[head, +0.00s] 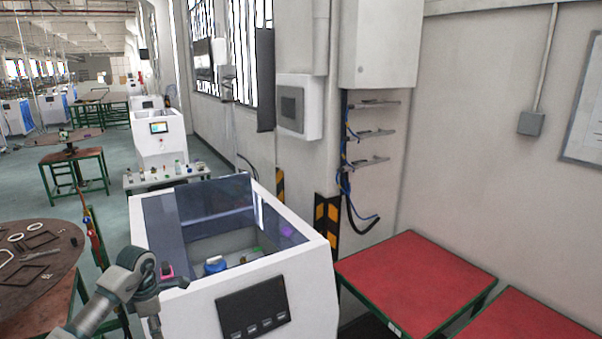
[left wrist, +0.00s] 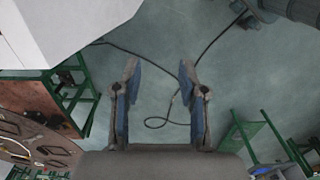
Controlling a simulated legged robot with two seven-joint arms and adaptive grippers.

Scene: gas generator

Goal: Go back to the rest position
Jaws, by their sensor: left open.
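My left arm comes in at the lower left of the head view, beside the left wall of the white machine (head: 290,275). In the left wrist view my left gripper (left wrist: 159,78) is open, with its two blue-padded fingers apart. Nothing is between the fingers except the floor (left wrist: 160,55) and a dark cable lying on it, well below. In the head view the fingers are not clear enough to make out. My right gripper is in neither view.
A blue-capped container (head: 215,266) shows inside the machine under its tinted cover. A round table (head: 35,290) with rings and frames stands at left. Red-topped tables (head: 415,275) stand at right against the wall. The wrist view shows green table frames (left wrist: 245,135) on both sides.

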